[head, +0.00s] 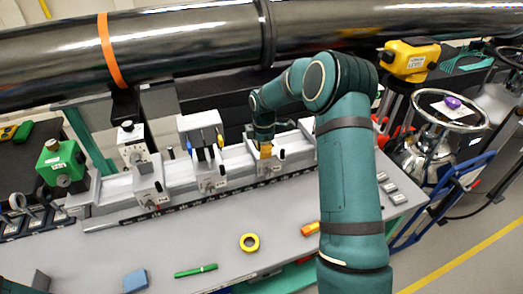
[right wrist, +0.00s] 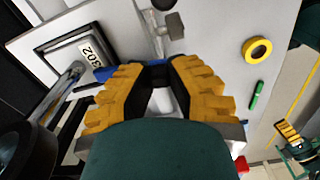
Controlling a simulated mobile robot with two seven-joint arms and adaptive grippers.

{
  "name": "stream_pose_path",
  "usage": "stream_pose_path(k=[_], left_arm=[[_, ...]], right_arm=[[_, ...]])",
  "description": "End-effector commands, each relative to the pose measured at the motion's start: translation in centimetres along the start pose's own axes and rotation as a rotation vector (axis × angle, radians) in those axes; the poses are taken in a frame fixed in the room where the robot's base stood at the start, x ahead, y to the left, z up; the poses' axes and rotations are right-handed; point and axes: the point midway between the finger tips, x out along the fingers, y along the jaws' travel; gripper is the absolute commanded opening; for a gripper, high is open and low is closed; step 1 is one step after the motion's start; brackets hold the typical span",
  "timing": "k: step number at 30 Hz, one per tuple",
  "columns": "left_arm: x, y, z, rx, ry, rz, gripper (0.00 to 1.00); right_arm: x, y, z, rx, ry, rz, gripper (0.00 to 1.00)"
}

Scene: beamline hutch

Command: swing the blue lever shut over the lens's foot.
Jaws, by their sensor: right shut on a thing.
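My right gripper (head: 265,150) is down at a carriage on the white rail (head: 235,180), among the optics mounts. In the right wrist view its yellow fingers (right wrist: 155,75) are closed in, with their tips close together.
On the grey bench (head: 295,255) lie a yellow tape roll (head: 249,242), a green pen (head: 196,270), a blue block (head: 135,281) and an orange item (head: 310,229). A large steel pipe (head: 190,40) runs behind the rail. Other mounts stand left of my right gripper.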

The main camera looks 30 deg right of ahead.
Motion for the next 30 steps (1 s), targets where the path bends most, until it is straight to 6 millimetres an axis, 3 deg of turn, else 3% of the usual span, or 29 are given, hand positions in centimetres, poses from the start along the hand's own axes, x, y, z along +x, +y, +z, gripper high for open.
stream_pose_path(k=[9,26,27,29,30], left_arm=[[-0.16,0.05,-0.01,0.000,0.000,0.001,0.35],[-0.19,0.06,-0.01,0.000,0.000,0.001,0.35],[-0.19,0.06,-0.01,0.000,0.000,0.001,0.35],[-0.19,0.05,-0.01,0.000,0.000,0.001,0.35],[-0.19,0.06,-0.01,0.000,0.000,0.001,0.35]], right_arm=[[0.23,-0.15,0.49,-0.129,-0.001,-0.007,0.00],[0.26,-0.14,0.64,-0.158,-0.002,-0.007,0.00],[0.26,-0.13,0.64,-0.158,-0.002,-0.007,0.26],[0.24,-0.11,0.64,-0.158,-0.002,-0.006,0.47],[0.21,-0.10,0.63,-0.158,-0.002,-0.006,0.48]])
